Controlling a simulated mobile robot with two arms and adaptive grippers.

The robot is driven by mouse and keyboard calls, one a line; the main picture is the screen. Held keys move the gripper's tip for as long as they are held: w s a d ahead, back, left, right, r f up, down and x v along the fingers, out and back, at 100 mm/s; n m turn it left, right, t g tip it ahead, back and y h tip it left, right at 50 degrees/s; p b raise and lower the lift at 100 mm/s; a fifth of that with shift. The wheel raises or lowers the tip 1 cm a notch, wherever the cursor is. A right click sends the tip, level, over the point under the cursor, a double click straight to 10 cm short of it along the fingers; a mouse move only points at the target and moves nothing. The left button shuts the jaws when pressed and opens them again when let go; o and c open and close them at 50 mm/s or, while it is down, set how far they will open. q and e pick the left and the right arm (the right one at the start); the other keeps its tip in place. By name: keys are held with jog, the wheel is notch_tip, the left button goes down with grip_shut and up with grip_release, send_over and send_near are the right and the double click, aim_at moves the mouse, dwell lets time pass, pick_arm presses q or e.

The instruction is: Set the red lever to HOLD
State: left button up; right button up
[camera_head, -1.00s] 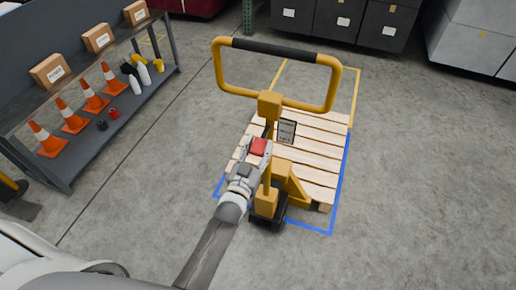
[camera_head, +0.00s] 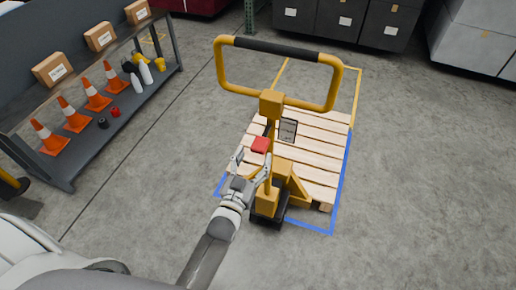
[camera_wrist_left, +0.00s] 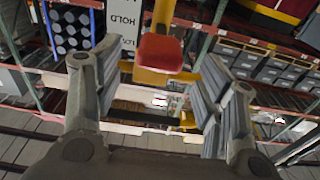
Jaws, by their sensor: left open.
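The red lever (camera_head: 261,145) sits on the left side of the yellow pallet jack's upright (camera_head: 271,104), below the loop handle. My right gripper is not in view.
The jack stands at a wooden pallet (camera_head: 318,150) inside a floor outline of blue and yellow. A dark placard (camera_head: 288,130) is beside the upright. A shelf (camera_head: 125,110) with cones, bottles and boxes stands at left. Dark bins (camera_head: 338,20) line the back. Floor at right is clear.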

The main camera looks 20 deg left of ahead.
pick_arm(q)
jog(key=s, duration=0.7)
jog(key=shift+f, duration=0.2)
jog(key=shift+a, duration=0.1)
jog(key=s+d+f+m+g+h, duration=0.1)
jog(key=s+f+g, duration=0.35)
jog(key=f, duration=0.95)
jog(key=s+d+f+g, duration=0.1)
jog(key=s+f+g, duration=0.4)
jog(key=f, duration=0.9)
jog(key=s+a+f+g, duration=0.2)
jog(key=s+f, duration=0.4)
jog(key=s, duration=0.3)
jog(key=s+a+f+g+y, duration=0.1)
jog(key=s+a+f+g, duration=0.2)
jog(key=s, duration=0.6)
jog(key=s+a+f+m+g, duration=0.1)
jog(key=s+a+f+g, duration=0.2)
jog(key=s+f, duration=0.5)
jog(key=shift+s+f+y+b, duration=0.3)
jog(key=shift+s+f+b, duration=0.1)
jog(key=shift+s, duration=0.4)
